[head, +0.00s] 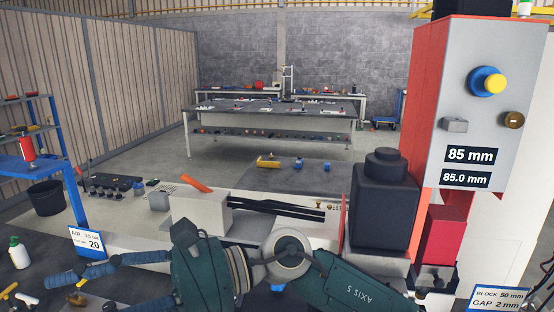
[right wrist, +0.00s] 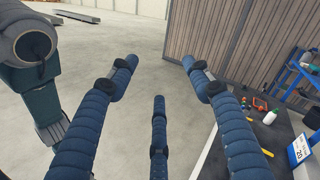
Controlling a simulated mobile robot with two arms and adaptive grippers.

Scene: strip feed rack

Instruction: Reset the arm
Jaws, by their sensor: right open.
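My right arm (head: 365,290), dark green and marked "AXIS 5", reaches leftward across the bottom of the head view. Its gripper (head: 75,285) has blue ribbed fingers and shows at the lower left, in front of the blue rack. In the right wrist view, the right gripper (right wrist: 160,78) has its three fingers spread apart, with only bare floor visible between them. It is open and holds nothing. My left gripper is not in view in the head view.
A blue rack (head: 70,205) with a "20" sign (head: 88,241) stands at left. A dark tabletop (right wrist: 286,140) with small items lies right in the wrist view. A red and grey machine (head: 468,125) stands at right, with a black block (head: 385,205). Open floor (head: 225,165) lies behind.

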